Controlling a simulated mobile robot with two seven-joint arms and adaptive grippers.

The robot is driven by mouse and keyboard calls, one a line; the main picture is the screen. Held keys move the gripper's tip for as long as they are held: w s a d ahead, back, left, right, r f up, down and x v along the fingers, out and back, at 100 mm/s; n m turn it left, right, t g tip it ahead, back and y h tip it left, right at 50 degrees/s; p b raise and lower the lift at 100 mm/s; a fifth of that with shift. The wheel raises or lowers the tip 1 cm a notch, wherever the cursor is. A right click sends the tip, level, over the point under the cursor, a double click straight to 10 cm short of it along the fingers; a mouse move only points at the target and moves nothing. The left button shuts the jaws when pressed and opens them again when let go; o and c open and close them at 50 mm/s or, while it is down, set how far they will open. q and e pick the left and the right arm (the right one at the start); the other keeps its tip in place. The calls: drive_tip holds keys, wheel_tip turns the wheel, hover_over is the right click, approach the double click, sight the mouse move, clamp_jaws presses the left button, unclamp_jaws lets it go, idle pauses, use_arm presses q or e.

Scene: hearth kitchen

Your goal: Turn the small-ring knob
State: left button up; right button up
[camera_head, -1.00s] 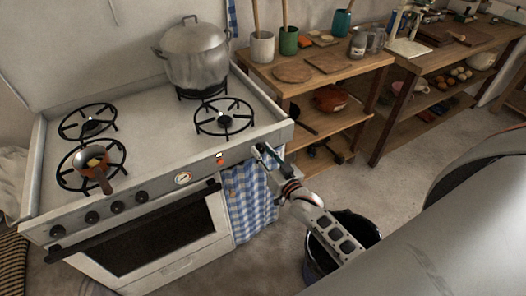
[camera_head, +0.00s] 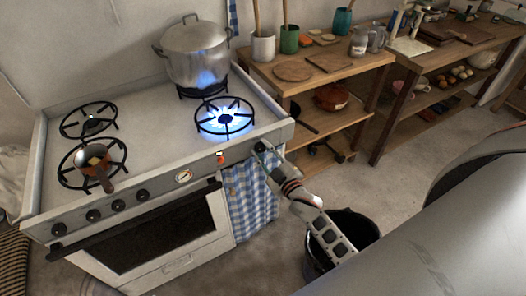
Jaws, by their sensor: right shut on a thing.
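The white stove (camera_head: 150,124) stands at the left, with a row of dark knobs (camera_head: 117,205) along its front panel. My right gripper (camera_head: 262,149) is at the right end of this panel, shut on a knob there that the fingers mostly hide. The front right burner (camera_head: 224,118) is lit with a ring of blue flame. The other front burner (camera_head: 75,165) and the back left burner (camera_head: 88,120) show no flame. My left gripper is not in view.
A large pot (camera_head: 194,55) stands on the back right burner and a small pan (camera_head: 97,168) on the front left one. A checked towel (camera_head: 250,200) hangs by my right gripper. A dark bucket (camera_head: 353,228) stands below my arm. Wooden shelves (camera_head: 318,70) are at the right.

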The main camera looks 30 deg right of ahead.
drive_tip(key=shift+n, duration=1.1)
drive_tip(key=o, duration=1.1)
drive_tip(key=s, duration=1.2)
drive_tip(key=shift+d, duration=0.15)
